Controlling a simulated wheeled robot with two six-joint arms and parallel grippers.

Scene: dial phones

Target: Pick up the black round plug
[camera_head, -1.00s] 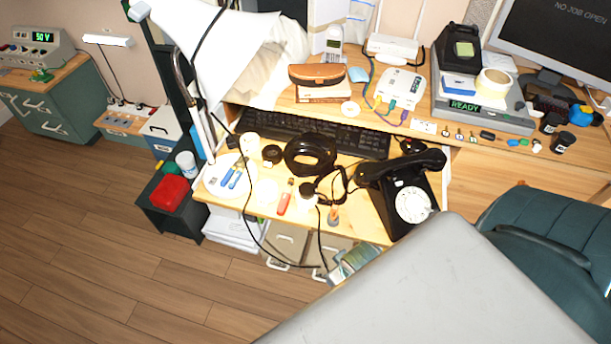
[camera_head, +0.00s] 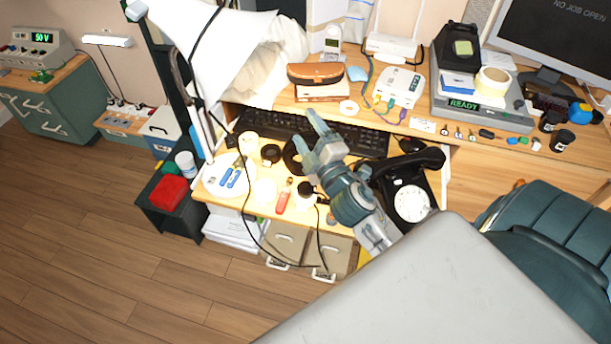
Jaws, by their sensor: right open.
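A small black round piece (camera_head: 306,188) with a cord, which looks like the plug, lies on the desk's lower shelf, left of the black dial phone (camera_head: 410,200). A second small black round thing (camera_head: 270,154) lies further left; I cannot tell what it is. My right gripper (camera_head: 305,132) is open and empty, reaching over the shelf with its fingers pointing up-left, above the black cable coil (camera_head: 291,158) and in front of the keyboard. Its fingers and wrist hide most of the coil. The plug is beside the wrist, apart from the fingers. My left gripper is not in view.
A red-handled tool (camera_head: 283,202) and blue tools on a white dish (camera_head: 214,186) lie to the left. A keyboard (camera_head: 262,122) stands behind. A lamp (camera_head: 205,50) hangs at the upper left. A dark cord hangs over the shelf's front edge.

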